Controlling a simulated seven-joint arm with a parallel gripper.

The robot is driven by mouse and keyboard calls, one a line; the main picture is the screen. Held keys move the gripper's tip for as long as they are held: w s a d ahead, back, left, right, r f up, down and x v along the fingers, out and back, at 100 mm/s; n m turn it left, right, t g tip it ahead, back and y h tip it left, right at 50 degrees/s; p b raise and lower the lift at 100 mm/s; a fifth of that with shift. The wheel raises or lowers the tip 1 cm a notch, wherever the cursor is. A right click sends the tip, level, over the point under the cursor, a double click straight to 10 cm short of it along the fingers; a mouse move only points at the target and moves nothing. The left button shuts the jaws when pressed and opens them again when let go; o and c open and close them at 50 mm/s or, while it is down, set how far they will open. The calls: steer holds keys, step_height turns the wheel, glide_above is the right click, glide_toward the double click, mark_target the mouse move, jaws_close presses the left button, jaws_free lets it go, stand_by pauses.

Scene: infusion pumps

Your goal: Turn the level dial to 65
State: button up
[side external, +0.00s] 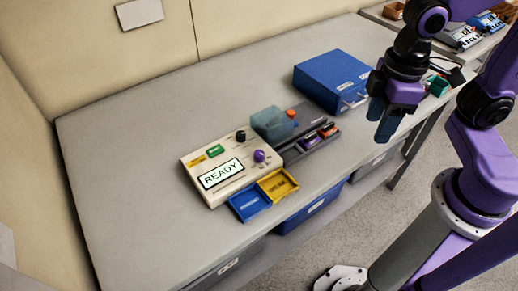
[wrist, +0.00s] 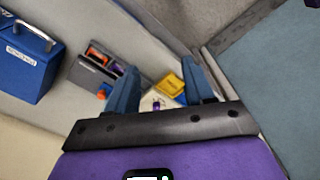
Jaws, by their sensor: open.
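A cream control unit (side external: 202,162) with a screen reading READY sits on the grey table in the side view. It carries a black knob (side external: 240,136) and a purple knob (side external: 259,156). I cannot tell which is the level dial; no dial numbers are legible. In the wrist view, a small purple knob (wrist: 156,105) shows between my fingers, with most of the unit hidden. My gripper (side external: 380,120) is open and empty, raised at the table's front right, well apart from the unit. Its two blue fingers also show in the wrist view (wrist: 160,66).
Blue (side external: 249,204) and yellow (side external: 277,184) trays adjoin the unit's front. A grey holder (side external: 318,144) with purple and orange items and a translucent teal box (side external: 271,123) stand beside it. A blue box (side external: 333,80) with handles stands farther right. The table's left is clear.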

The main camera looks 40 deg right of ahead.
mark_target(259, 153)
steer(key=w+a+r+m, duration=0.2)
steer(key=w+a+m, duration=0.6)
steer(key=w+a, duration=0.85)
steer(key=f, duration=0.5)
steer(key=w+d+f, duration=0.1)
steer(key=f, duration=1.1)
steer(key=shift+w+d+f, duration=0.25)
jaws_close()
